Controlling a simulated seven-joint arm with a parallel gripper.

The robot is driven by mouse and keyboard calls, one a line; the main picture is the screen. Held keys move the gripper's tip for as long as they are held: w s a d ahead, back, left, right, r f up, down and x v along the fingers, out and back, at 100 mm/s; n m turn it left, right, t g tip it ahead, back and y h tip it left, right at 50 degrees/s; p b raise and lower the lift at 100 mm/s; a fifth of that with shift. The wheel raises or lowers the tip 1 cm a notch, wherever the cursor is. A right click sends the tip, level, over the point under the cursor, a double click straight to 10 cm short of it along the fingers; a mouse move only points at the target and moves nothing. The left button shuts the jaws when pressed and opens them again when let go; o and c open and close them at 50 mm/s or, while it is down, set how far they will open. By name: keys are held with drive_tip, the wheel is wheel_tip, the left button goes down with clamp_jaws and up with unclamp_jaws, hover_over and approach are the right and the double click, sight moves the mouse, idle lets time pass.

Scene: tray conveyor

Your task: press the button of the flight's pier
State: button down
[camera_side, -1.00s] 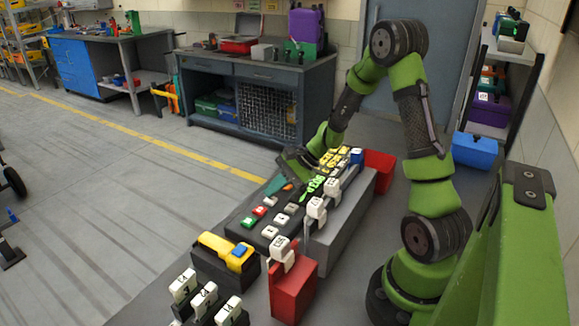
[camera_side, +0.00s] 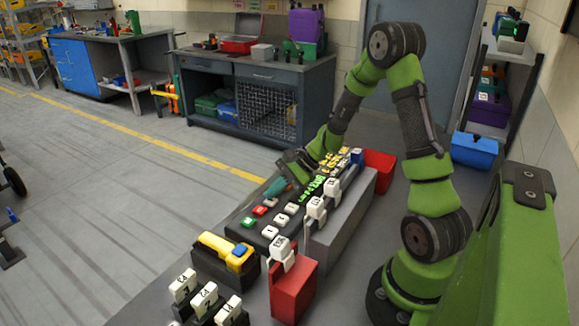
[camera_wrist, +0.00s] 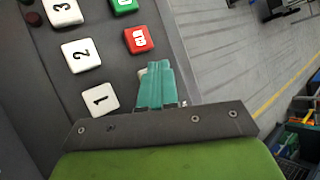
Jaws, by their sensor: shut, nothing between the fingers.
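In the side view a dark sloping panel (camera_side: 264,238) carries rows of buttons. The wrist view shows white buttons marked 1 (camera_wrist: 100,99), 2 (camera_wrist: 81,55) and 3 (camera_wrist: 62,11), with a red button (camera_wrist: 138,40) and a green button (camera_wrist: 123,5) beside them. My gripper (camera_side: 270,192) is over the panel's left edge, its teal fingers shut and empty. In the wrist view the fingertips (camera_wrist: 155,68) lie beside the red button, right of button 1. A small pale thing shows at the fingertips, mostly hidden. Green lettering (camera_side: 318,187) on the panel is too small to read.
White labelled blocks (camera_side: 316,208) stand along the panel's right side on a grey box (camera_side: 340,216). Several more white blocks (camera_side: 206,299) are at the front.

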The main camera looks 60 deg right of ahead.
sight(275, 200)
idle(0.4)
drive_tip(key=shift+r, duration=0.85)
drive_tip(key=shift+r, duration=2.5)
drive_tip(key=shift+f, duration=0.1)
